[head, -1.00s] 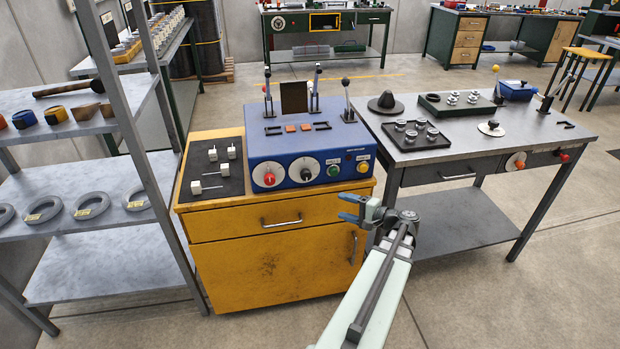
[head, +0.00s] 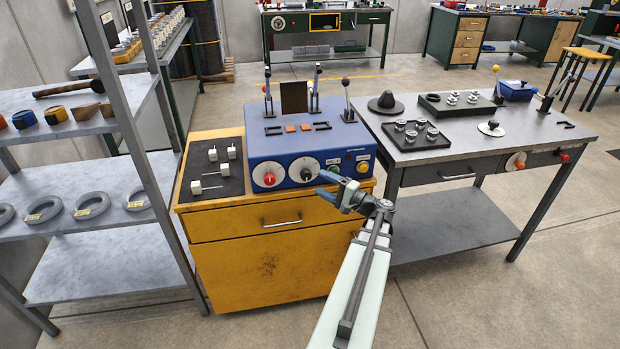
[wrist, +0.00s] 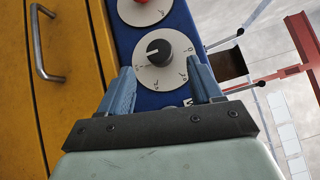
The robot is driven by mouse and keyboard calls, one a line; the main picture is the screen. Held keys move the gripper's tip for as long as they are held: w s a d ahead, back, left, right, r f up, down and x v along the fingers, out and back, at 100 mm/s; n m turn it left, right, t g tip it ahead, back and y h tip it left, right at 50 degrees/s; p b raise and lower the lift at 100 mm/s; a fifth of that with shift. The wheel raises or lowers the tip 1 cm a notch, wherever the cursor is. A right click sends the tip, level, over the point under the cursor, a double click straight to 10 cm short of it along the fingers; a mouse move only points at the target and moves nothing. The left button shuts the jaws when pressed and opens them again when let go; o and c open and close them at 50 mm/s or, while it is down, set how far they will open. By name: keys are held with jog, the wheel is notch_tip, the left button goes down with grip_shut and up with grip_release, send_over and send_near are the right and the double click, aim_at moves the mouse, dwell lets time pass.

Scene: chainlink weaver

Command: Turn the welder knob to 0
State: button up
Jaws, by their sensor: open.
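The welder (head: 254,148) is a blue box on a yellow cabinet. Its front has a white dial with a red knob (head: 269,179) and, to the right, a white dial with a black knob (head: 306,175). My gripper (head: 325,184) is open and empty in front of the panel, just right of and below the black knob. In the wrist view, the black knob (wrist: 158,52) lies ahead, between the lines of the open fingers (wrist: 160,68), apparently untouched. Its white mark points left in that view; the dial numbers are too small to read surely. The red knob (wrist: 140,2) is partly cut off.
Levers (head: 347,98) stand on the welder top. The cabinet's drawer handle (head: 282,222) juts out below. A grey table (head: 470,150) stands to the right.

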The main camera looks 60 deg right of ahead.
aim_at(309, 177)
jog(key=shift+w+r, duration=0.15)
jog(key=shift+w, duration=1.35)
jog(key=shift+w+r, duration=0.1)
jog(key=shift+w, duration=1.35)
jog(key=shift+c, duration=0.4)
jog(key=c, duration=1)
